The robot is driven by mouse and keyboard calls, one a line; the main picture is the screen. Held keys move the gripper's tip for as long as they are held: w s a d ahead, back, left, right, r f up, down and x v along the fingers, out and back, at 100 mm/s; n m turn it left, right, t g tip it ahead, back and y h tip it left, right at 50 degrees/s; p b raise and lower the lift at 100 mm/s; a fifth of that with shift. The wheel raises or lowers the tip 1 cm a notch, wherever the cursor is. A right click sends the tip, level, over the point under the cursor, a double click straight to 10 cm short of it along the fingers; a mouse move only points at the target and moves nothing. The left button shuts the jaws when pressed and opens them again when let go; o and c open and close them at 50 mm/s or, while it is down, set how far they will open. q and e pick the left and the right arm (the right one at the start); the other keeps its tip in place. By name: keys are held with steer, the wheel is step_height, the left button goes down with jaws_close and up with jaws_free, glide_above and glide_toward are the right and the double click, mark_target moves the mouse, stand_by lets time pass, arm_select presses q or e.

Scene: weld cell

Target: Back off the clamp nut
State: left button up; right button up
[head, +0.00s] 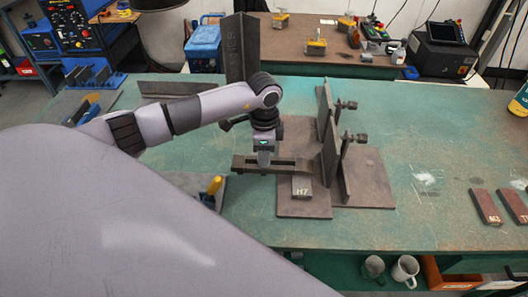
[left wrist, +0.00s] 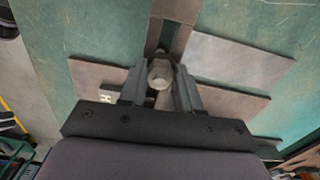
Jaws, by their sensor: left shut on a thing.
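The clamp nut (left wrist: 160,73) is a grey hex nut on a slotted clamp bar (left wrist: 176,12), seen from above in the left wrist view. My left gripper (left wrist: 160,85) is shut on the nut, with one finger on each side of it. In the head view my left gripper (head: 264,158) points down onto the clamp bar (head: 298,166), hiding the nut. The bar lies level, its right end by the upright plates. My right gripper is in neither view.
Upright plates (head: 328,135) with side screws stand on a flat base plate (head: 372,185) right of my gripper. A block marked H7 (head: 301,187) sits in front of the bar. A tall dark angle piece (head: 241,48) stands behind. The green table (head: 420,150) is mostly free at right.

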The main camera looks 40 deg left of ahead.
arm_select(q)
steer(key=shift+r, duration=0.1)
steer(key=o, duration=1.1)
steer(key=shift+c, duration=0.2)
step_height(320, 180, up, 7)
steer(key=shift+r+b, duration=0.1)
steer(key=shift+b, duration=0.35)
